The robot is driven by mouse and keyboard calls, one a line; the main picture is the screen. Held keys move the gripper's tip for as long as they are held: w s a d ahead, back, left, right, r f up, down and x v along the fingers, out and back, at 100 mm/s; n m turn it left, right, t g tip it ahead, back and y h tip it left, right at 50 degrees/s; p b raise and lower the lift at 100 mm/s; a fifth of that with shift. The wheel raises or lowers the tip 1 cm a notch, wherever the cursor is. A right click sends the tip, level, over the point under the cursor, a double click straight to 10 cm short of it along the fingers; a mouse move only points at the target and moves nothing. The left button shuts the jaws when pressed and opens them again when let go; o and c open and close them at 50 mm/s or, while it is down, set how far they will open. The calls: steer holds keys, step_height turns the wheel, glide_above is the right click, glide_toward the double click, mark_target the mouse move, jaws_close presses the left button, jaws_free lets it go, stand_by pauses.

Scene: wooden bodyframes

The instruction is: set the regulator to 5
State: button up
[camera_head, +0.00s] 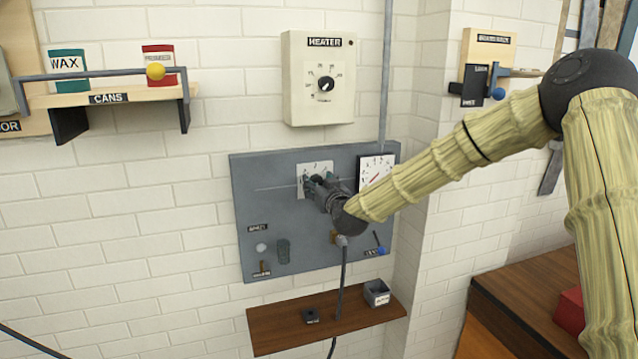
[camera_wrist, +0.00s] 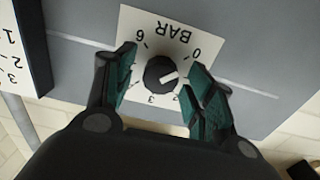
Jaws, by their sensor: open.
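The regulator is a black round knob (camera_wrist: 161,74) on a white square plate (camera_wrist: 185,28) marked BAR, seen upside down in the wrist view. Its white mark points right, between the 0 and the lower numbers, where a finger hides part of the scale. The 6 is at the plate's upper left. My gripper (camera_wrist: 160,72) is open, with one green-padded finger on each side of the knob. I cannot tell whether either finger touches it. In the head view, my gripper (camera_head: 316,182) is in front of the plate (camera_head: 315,167) and hides the knob.
The plate is on a grey wall panel (camera_head: 265,205) with a white gauge (camera_head: 377,171) close on its right. A heater box (camera_head: 305,105) hangs above and a small wooden shelf (camera_head: 280,329) is below. A cans shelf (camera_head: 110,98) is at upper left.

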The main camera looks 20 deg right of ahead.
steer(key=c, duration=1)
steer(key=shift+f+m+b, duration=0.15)
steer(key=shift+m+b, duration=0.15)
steer(key=shift+b, duration=0.3)
